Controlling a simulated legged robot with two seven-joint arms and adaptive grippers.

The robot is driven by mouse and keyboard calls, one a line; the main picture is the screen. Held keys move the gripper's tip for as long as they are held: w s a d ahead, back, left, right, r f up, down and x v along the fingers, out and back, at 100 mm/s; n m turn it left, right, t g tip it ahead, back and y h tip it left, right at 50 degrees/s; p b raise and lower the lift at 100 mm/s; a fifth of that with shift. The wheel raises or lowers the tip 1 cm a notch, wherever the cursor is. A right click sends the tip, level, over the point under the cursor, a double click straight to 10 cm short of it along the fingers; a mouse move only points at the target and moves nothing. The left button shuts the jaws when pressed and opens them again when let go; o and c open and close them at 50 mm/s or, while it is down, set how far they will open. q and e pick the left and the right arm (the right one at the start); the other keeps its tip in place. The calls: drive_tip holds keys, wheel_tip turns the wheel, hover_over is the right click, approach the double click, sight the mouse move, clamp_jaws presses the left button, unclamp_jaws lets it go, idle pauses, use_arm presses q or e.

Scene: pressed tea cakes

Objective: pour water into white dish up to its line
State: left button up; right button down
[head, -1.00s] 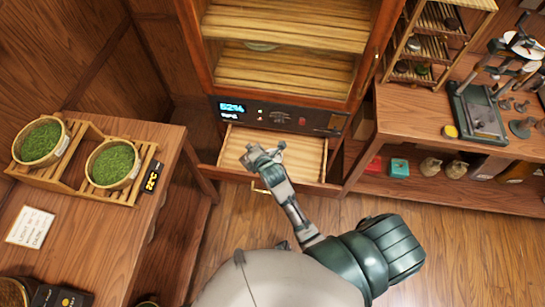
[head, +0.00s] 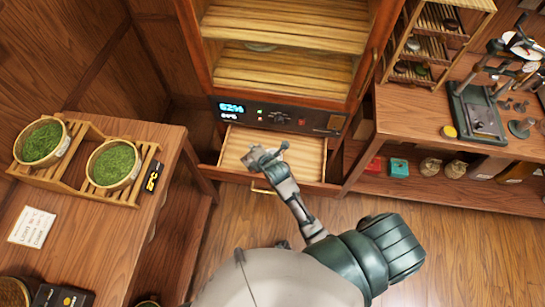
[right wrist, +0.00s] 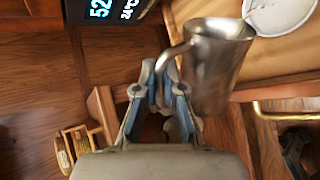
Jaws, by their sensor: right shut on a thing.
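My right gripper (head: 266,160) is over the open drawer (head: 306,158) below the cabinet in the head view. In the right wrist view the gripper (right wrist: 163,100) is shut on the handle of a grey metal jug (right wrist: 212,75). The jug's rim is near the white dish (right wrist: 280,14), which lies in the drawer and is cut off by the top right corner. The jug looks slightly tilted in that view. In the head view the dish is not distinguishable. My left gripper is not in view.
The cabinet panel (head: 280,117) with a lit display is just behind the drawer. A table with two bowls of green leaves (head: 113,164) stands at left. A bench with a press (head: 478,108) and a small rack (head: 425,50) stands at right. The drawer's right part is clear.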

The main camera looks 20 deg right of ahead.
sight(244, 162)
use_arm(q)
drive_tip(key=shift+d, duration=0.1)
use_arm(e)
drive_tip(key=shift+d, duration=0.1)
